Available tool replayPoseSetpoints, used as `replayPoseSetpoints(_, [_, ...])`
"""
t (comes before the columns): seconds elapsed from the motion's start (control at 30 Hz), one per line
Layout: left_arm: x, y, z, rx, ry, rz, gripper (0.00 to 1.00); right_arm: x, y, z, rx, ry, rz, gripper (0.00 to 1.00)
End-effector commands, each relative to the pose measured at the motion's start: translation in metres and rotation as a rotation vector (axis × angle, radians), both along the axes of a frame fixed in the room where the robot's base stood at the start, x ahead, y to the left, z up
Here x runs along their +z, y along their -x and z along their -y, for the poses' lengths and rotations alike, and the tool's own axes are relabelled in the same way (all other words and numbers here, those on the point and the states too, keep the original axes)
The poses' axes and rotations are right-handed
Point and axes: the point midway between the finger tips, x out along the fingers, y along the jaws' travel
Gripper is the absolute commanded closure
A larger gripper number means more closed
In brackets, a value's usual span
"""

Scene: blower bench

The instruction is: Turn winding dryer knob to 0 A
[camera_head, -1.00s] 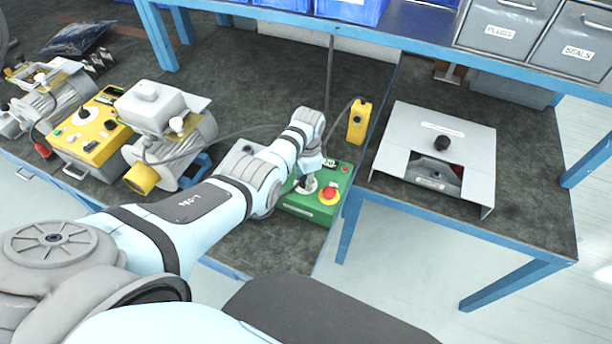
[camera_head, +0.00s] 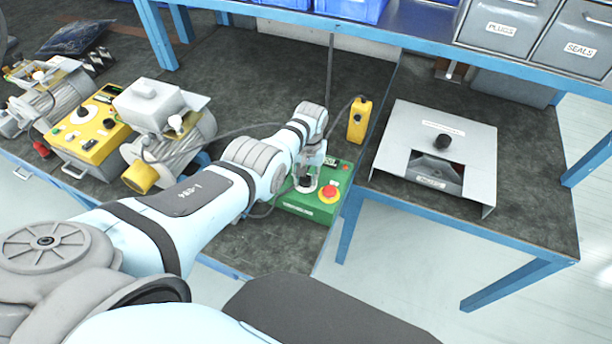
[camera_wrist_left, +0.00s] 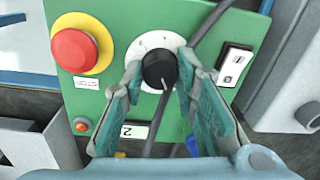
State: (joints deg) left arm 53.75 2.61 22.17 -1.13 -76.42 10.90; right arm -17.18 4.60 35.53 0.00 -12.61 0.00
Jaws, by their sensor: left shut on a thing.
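The green control box (camera_head: 343,178) stands near the front of the dark bench. It carries a red emergency stop on a yellow ring (camera_head: 329,192), which also shows in the left wrist view (camera_wrist_left: 75,50). The black knob (camera_wrist_left: 158,68) sits on a white round dial (camera_wrist_left: 140,47) in the left wrist view. Its pale pointer line runs toward the bottom of that picture; the dial figures are too small to read. My left gripper (camera_head: 306,184) is over the box, its fingers (camera_wrist_left: 160,73) shut on the knob's two sides. My right gripper is out of view.
A dark cable (camera_wrist_left: 207,22) crosses the box close to the gripper. A black-and-white switch (camera_wrist_left: 233,64) sits beside the dial. A yellow pendant (camera_head: 359,120) hangs behind the box. Motors and a yellow control box (camera_head: 88,134) stand left; a grey housing (camera_head: 437,150) stands right.

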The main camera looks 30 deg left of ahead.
Motion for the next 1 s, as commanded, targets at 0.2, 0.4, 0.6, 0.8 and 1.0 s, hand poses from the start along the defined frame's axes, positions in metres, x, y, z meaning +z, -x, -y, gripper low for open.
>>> replayPoseSetpoints(0.2, [-0.001,0.000,0.000,0.200,0.000,-0.002,1.00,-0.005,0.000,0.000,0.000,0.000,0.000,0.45])
replayPoseSetpoints(0.4, [-0.002,0.001,0.000,0.391,0.001,-0.004,1.00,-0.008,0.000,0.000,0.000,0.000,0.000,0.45])
replayPoseSetpoints(0.6, [-0.001,0.000,0.000,0.580,0.001,-0.003,1.00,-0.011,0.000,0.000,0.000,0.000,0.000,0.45])
replayPoseSetpoints(0.8, [-0.001,0.001,-0.001,0.770,0.000,-0.003,1.00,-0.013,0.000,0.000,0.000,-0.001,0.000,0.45])
replayPoseSetpoints(1.0, [-0.001,0.000,-0.001,0.960,0.000,-0.003,1.00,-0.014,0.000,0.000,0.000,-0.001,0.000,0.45])
